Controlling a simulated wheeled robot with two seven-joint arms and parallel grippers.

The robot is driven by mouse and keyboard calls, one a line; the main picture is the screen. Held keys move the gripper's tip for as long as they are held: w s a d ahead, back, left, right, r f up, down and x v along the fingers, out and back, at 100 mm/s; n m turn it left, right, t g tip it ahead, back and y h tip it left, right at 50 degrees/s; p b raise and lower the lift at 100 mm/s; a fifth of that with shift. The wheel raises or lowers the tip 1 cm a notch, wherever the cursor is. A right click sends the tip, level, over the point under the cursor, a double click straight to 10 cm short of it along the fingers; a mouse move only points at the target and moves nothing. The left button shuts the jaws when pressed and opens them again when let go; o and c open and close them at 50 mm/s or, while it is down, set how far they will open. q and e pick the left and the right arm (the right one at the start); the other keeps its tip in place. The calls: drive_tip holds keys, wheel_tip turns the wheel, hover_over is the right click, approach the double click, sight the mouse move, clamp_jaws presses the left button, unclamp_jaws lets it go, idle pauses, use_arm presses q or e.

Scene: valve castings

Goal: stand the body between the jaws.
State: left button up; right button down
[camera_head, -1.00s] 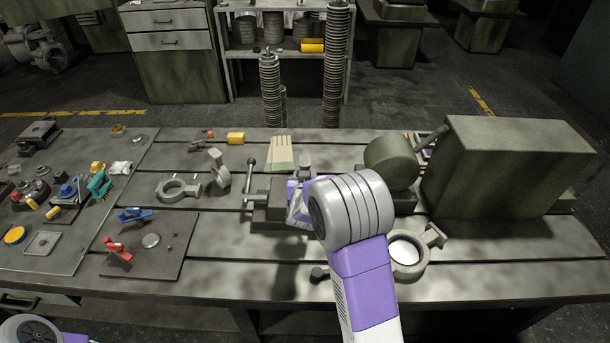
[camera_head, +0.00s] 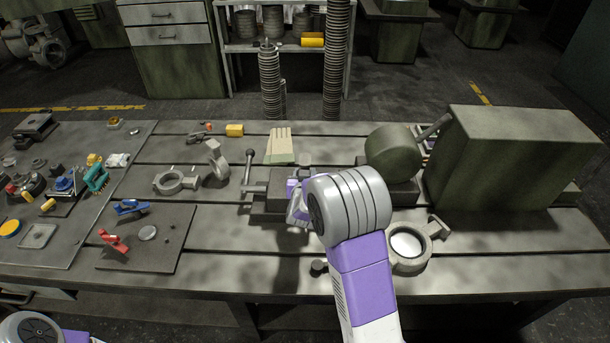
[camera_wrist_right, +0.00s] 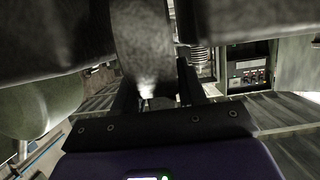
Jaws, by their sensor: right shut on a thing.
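The vise (camera_head: 262,204) with its bar handle (camera_head: 249,170) sits mid-bench in the head view. My right gripper (camera_head: 298,198) is over the vise's right part; my wrist hides its fingertips and most of the jaws there. In the right wrist view my right gripper (camera_wrist_right: 157,88) is shut on a grey cast body (camera_wrist_right: 140,40), whose curved wall stands between the dark fingers. I cannot tell whether the body touches the vise jaws. My left gripper is out of view; only part of the left arm shows at bottom left.
A green machine housing (camera_head: 515,160) blocks the right. A dark plate (camera_head: 165,250) bears small red and blue clamps. The front middle bench is mostly clear.

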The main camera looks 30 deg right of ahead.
drive_tip(key=shift+w, duration=0.15)
drive_tip(key=c, duration=0.6)
unclamp_jaws()
drive_tip(key=shift+r, duration=0.1)
drive_tip(key=shift+o, duration=0.2)
drive_tip(key=shift+s+f, duration=0.25)
drive_tip(key=shift+f, duration=0.2)
drive_tip(key=shift+s+a+r, duration=0.25)
drive_tip(key=shift+r, duration=0.05)
drive_tip(key=p+v, duration=0.2)
drive_tip(key=v, duration=0.4)
drive_tip(key=shift+s+a+r, duration=0.2)
drive_tip(key=shift+s+r, duration=0.05)
drive_tip(key=shift+s, duration=0.05)
